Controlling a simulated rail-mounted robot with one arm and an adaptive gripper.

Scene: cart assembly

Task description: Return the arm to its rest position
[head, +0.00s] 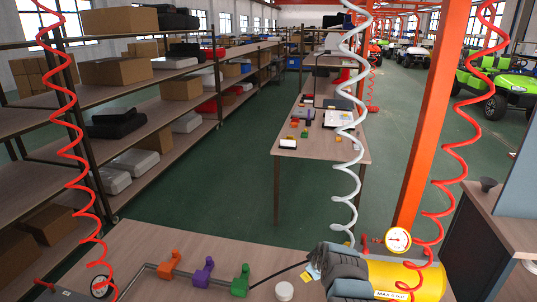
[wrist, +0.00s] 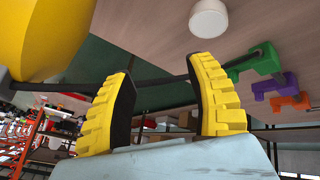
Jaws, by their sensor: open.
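My gripper (wrist: 162,70) shows in the wrist view with its two black fingers and ribbed yellow pads spread apart. In the wrist view the bench top lies beyond the fingers and looks upside down.
The near bench (head: 150,250) bears orange (head: 168,265), purple (head: 203,270) and green (head: 240,281) clamps, a white round piece (head: 284,291) and a yellow cylinder (head: 390,277). Red coiled hoses (head: 75,130) and a white one (head: 345,125) hang down. Shelves (head: 110,95) stand left.

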